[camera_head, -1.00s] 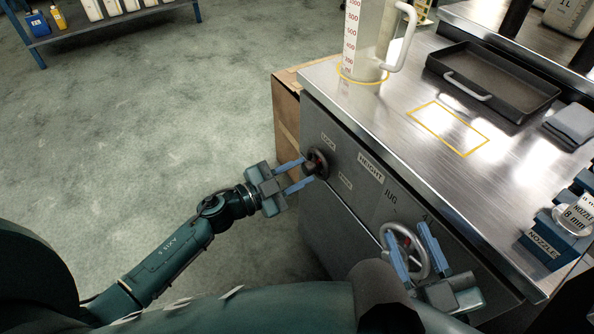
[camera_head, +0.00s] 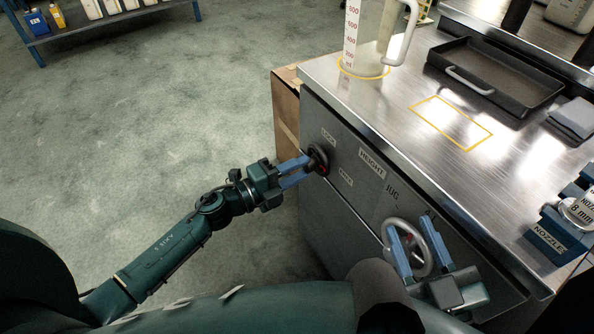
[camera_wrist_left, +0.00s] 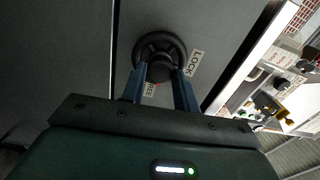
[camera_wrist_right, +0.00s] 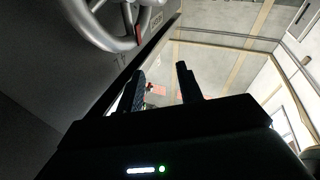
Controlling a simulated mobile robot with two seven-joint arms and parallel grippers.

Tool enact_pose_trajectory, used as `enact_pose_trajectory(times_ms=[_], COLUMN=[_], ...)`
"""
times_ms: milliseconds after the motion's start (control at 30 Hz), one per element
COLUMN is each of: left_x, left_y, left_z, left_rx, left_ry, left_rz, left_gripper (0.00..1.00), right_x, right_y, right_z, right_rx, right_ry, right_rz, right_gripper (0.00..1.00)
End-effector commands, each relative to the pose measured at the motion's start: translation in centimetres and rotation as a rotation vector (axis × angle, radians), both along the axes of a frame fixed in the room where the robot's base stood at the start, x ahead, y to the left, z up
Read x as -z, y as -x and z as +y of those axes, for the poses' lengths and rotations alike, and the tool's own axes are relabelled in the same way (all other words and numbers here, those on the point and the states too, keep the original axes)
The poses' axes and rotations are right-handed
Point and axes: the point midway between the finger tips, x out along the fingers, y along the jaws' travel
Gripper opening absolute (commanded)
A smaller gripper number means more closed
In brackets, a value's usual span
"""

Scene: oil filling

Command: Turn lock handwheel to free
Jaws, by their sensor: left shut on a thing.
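The lock handwheel (camera_head: 318,159) is a small dark wheel on the cabinet front, between the LOCK label (camera_head: 328,137) and the FREE label (camera_head: 345,177). My left gripper (camera_head: 307,167) is shut on it, with blue fingers at the hub. The left wrist view shows the black wheel (camera_wrist_left: 160,50) ahead, its hub between the fingertips; the FREE label is partly hidden by a finger. My right gripper (camera_head: 412,232) is open in front of a larger grey handwheel (camera_head: 424,267). In the right wrist view, that wheel (camera_wrist_right: 105,22) lies at upper left, with nothing visible between the fingers.
A steel worktop (camera_head: 400,105) above the cabinet holds a clear measuring jug (camera_head: 374,35), a black tray (camera_head: 500,75) and blue nozzle holders (camera_head: 555,235). A cardboard box (camera_head: 286,112) stands beside the cabinet. The floor (camera_head: 150,130) at left is open.

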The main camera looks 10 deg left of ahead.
Motion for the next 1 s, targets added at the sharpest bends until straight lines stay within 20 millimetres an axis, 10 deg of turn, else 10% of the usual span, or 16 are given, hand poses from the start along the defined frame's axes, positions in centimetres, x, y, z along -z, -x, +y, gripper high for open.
enact_pose_trajectory(times_ms=[967, 1000], left_x=[0.1, 0.1], left_y=[0.02, 0.01], left_z=[0.07, 0.07], left_rx=[0.0, 0.0], left_ry=[-0.157, -0.157], left_rz=[-0.153, -0.153], left_gripper=[0.08, 0.33], right_x=[-0.11, -0.1], right_y=[-0.22, -0.22], right_z=[0.18, 0.18], right_rx=[-0.005, -0.004], right_ry=[-0.024, -0.025], right_rz=[-0.006, -0.004], right_gripper=[0.36, 0.36])
